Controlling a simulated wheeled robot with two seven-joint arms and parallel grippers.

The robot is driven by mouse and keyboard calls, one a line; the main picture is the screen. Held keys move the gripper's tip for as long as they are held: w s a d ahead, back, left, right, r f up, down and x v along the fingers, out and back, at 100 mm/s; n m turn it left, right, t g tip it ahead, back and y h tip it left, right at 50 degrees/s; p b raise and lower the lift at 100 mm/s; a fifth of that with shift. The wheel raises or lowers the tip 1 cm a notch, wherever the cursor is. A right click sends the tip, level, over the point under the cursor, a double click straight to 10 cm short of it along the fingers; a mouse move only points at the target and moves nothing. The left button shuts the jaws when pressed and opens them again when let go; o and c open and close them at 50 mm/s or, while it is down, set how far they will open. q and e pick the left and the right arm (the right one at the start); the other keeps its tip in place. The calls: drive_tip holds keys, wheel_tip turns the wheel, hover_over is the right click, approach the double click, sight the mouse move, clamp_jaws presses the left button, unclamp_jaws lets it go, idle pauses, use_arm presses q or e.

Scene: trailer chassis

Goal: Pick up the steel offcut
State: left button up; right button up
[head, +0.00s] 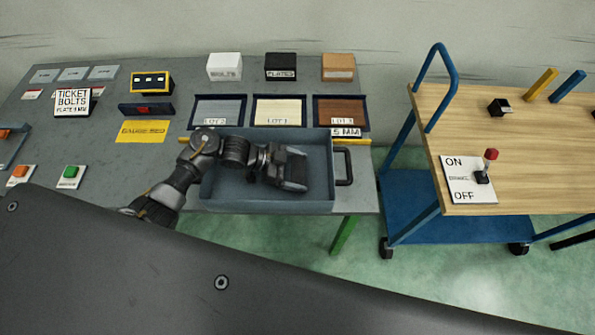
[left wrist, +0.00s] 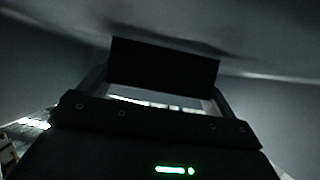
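My left gripper (head: 296,171) is down inside the blue-grey tray (head: 232,195), toward its right end. The steel offcut cannot be made out in the head view; the gripper and tray walls may hide it. In the dark left wrist view, a flat black rectangular piece (left wrist: 164,65) lies across the far end of the gripper, with a bright gap below it. My right gripper is not in view.
The tray has a black handle (head: 344,166) at its right. Behind it stand three lot trays, the middle one cream (head: 279,109), and three small blocks. A wooden-topped blue trolley (head: 530,160) with an ON/OFF lever plate (head: 463,190) stands at right, across a floor gap.

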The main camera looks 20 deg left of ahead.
use_arm(q)
drive_tip(key=c, duration=0.3)
drive_tip(key=shift+r, duration=0.1)
